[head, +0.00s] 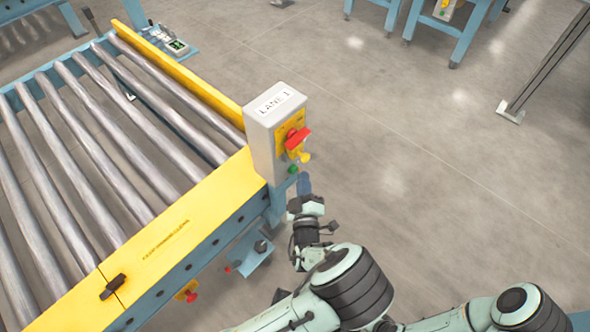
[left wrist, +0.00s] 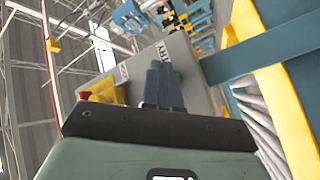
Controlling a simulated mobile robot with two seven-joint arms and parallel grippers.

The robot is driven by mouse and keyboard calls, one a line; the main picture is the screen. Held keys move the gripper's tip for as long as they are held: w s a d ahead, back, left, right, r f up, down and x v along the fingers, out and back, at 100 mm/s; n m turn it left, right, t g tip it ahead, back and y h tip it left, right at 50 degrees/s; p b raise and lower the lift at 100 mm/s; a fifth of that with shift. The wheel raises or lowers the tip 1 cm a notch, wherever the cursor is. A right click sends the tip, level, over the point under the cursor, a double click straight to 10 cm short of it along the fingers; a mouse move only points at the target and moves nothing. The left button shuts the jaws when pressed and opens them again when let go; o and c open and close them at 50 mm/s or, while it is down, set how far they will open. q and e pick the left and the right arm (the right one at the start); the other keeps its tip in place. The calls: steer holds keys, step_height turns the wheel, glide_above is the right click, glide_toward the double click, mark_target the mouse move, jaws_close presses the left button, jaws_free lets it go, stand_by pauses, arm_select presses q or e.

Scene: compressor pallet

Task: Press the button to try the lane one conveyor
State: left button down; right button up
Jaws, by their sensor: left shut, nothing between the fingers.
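The grey lane one control box (head: 266,137) stands at the conveyor's near corner, with a "LANE 1" label on top. Its front has a red switch handle (head: 297,138) on a yellow plate and a green button (head: 292,169) low down. My left gripper (head: 304,184) is shut and empty, its blue fingertips just below and right of the green button. I cannot tell whether they touch it. In the left wrist view the shut fingers (left wrist: 163,84) point at the grey box face (left wrist: 195,80) beside a "TRY" label and largely hide the button. My right gripper is out of view.
The roller conveyor (head: 110,150) with yellow rails fills the left. A red stop button (head: 191,296) and a blue bracket (head: 248,250) sit under its near rail. Blue stands (head: 450,30) and a dark post (head: 548,62) are farther back.

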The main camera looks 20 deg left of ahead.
arm_select(q)
steer(key=shift+w+a, duration=0.1)
steer(key=shift+a, duration=0.1)
steer(key=shift+w+a, duration=0.2)
steer(key=shift+a, duration=0.3)
stand_by(0.7)
steer(key=shift+s+d, duration=0.1)
steer(key=shift+d, duration=0.05)
steer(key=shift+s+d, duration=0.3)
steer(key=shift+d, duration=0.4)
steer(key=shift+s+d, duration=0.3)
steer(key=shift+d, duration=0.5)
steer(key=shift+s+d, duration=0.25)
steer(key=shift+d, duration=0.55)
steer(key=shift+s+d, duration=0.3)
steer(key=shift+d, duration=0.5)
